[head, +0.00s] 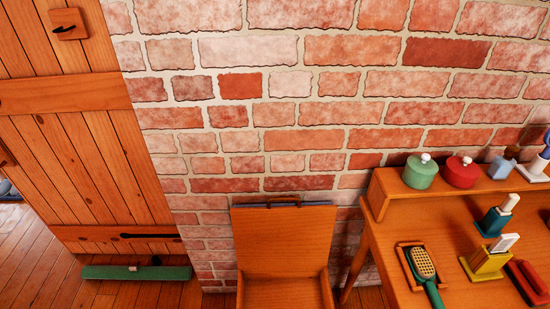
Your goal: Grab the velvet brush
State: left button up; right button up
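A brush with a green handle and a tan, dotted head (424,263) lies on the dressing table (456,227) at the right. Its head rests in a small wooden tray (403,262) and its handle points toward the bottom edge. A red block-shaped thing (531,280) lies at the far right, partly cut off; it may also be a brush. I cannot tell for certain which is the velvet brush. Neither of my grippers is in view.
A yellow-based piece (484,265) and a teal-based piece (493,222) stand beside the brush. Green (419,174) and red (461,173) lidded jars stand on the raised back shelf. A wooden chair (283,245) stands left of the table. A green draught stopper (137,272) lies by the door.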

aim_at(531, 287)
jog(key=z, duration=2)
jog(key=u, duration=0.45)
jog(key=i+l+u, duration=0.1)
jog(key=l+u, duration=0.15)
jog(key=u, duration=0.2)
jog(key=l+u, duration=0.55)
jog(key=u, duration=0.3)
jog(key=l+u, duration=0.4)
jog(key=k+l+u, duration=0.1)
jog(key=u, duration=0.35)
